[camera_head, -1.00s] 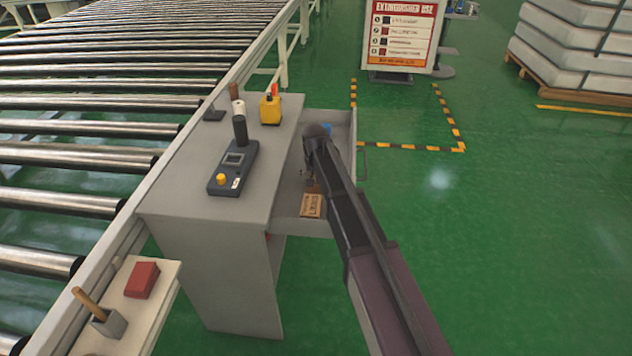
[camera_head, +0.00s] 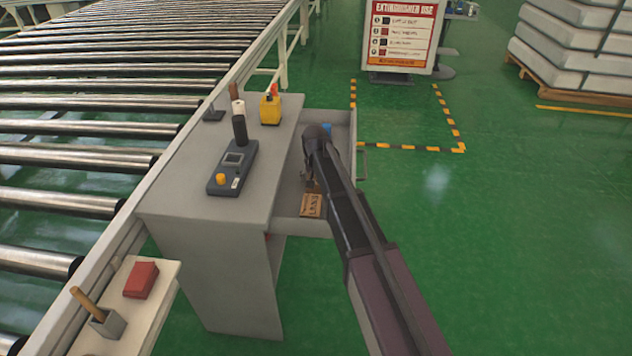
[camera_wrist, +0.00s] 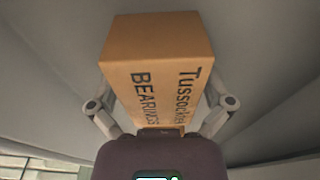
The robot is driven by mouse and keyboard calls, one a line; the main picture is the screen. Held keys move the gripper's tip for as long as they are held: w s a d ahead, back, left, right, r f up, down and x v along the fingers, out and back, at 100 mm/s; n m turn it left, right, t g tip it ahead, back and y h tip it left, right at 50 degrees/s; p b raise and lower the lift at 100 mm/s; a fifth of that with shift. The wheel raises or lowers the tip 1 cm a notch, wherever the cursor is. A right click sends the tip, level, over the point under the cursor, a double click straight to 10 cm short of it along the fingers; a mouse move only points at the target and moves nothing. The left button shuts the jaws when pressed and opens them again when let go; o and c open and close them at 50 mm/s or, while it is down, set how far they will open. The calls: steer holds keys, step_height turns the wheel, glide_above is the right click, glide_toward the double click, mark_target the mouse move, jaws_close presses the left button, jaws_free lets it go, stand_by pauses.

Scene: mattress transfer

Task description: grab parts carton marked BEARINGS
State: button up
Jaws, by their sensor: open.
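The parts carton (camera_wrist: 158,75) is a brown box with dark print reading "Tussock..." and "BEARINGS" in the wrist view. It lies in a grey drawer between the two fingers of my gripper (camera_wrist: 160,104). The gripper is open, with one finger on each side of the carton's near end. Whether the fingers touch it I cannot tell. In the head view a brown carton (camera_head: 312,205) shows at the near end of the open drawer (camera_head: 345,128), just below my gripper (camera_head: 310,184). My arm hides part of the drawer.
The grey cabinet top (camera_head: 200,205) holds a dark handheld device (camera_head: 232,170) and a yellow item (camera_head: 270,110). A blue item (camera_head: 327,129) is at the drawer's far end. A roller conveyor (camera_head: 90,120) runs along the left.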

steer(key=c, duration=1.2)
steer(key=shift+o, duration=0.2)
steer(key=shift+r, duration=0.15)
step_height(320, 180, up, 10)
steer(key=p, duration=1)
steer(key=shift+r+p, duration=0.1)
steer(key=shift+p, duration=0.2)
